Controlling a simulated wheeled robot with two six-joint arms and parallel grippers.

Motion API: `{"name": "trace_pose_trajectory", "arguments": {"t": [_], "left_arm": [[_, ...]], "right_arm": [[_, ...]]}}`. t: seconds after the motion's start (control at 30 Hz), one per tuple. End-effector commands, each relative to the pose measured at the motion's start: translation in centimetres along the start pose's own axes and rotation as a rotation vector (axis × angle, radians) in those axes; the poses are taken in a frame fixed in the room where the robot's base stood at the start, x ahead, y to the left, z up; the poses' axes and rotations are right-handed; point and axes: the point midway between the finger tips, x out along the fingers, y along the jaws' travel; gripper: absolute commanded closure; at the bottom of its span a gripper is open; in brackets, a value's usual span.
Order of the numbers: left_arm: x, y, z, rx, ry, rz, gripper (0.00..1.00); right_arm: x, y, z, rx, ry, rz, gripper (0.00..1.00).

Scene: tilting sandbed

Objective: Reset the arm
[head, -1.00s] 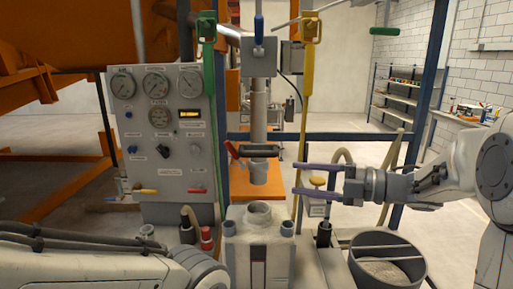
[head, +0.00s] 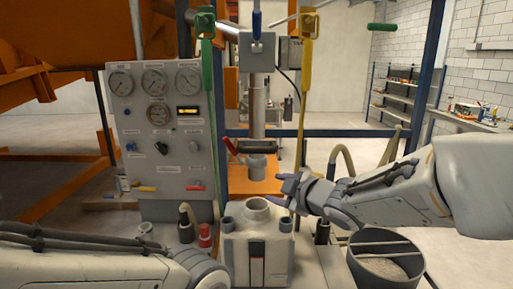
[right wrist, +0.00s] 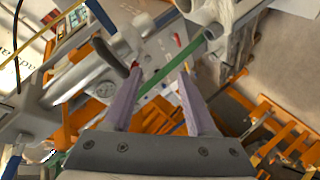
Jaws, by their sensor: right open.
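My right arm comes in from the right in the head view. Its right gripper (head: 284,187) points left, to the right of the grey pipe end (head: 257,168) and above the grey unit with round necks (head: 257,245). In the right wrist view, the two lilac fingers (right wrist: 160,75) stand apart with nothing held between them. A green bar and part of the grey gauge panel show beyond the fingers there. My left arm lies across the lower left of the head view; its gripper is not in view.
A grey gauge panel (head: 160,125) stands at left. A green lever (head: 208,80) and a yellow lever (head: 304,60) hang near the centre. A dark bucket of sand (head: 386,262) is at lower right, and shelves (head: 393,98) stand behind.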

Motion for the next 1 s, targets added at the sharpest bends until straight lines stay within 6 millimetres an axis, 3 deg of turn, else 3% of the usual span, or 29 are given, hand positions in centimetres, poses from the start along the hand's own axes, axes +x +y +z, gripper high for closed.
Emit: {"name": "trace_pose_trajectory", "arguments": {"t": [0.03, 0.17, 0.3, 0.4, 0.5, 0.6, 0.7, 1.0], "left_arm": [[0.3, 0.0, 0.0, 0.0, 0.0, 0.0, 0.44], [0.7, -0.1, 0.0, 0.0, 0.0, 0.0, 0.44], [1.0, -0.1, 0.1, 0.001, 0.0, 0.0, 0.44], [1.2, -0.1, 0.1, 0.001, 0.0, 0.0, 0.44], [1.3, -0.1, 0.1, 0.001, 0.0, 0.0, 0.44], [1.3, -0.1, 0.1, 0.001, 0.0, 0.0, 0.44], [1.4, -0.1, 0.1, 0.001, 0.0, 0.0, 0.44], [1.4, -0.1, 0.1, 0.001, 0.0, 0.0, 0.44]], "right_arm": [[-0.6, -2.5, 0.3, 0.081, -0.078, -0.038, 0.43], [-3.5, -9.5, 2.2, 0.302, -0.313, -0.167, 0.43], [-9.0, -18.1, 3.8, 0.504, -0.579, -0.348, 0.43], [-13.3, -23.0, 4.1, 0.598, -0.735, -0.474, 0.43], [-17.0, -26.4, 4.2, 0.652, -0.856, -0.575, 0.43], [-19.6, -28.3, 4.1, 0.68, -0.934, -0.642, 0.43], [-20.8, -29.1, 4.1, 0.692, -0.973, -0.673, 0.43], [-21.0, -29.2, 4.1, 0.695, -0.98, -0.678, 0.43]]}}
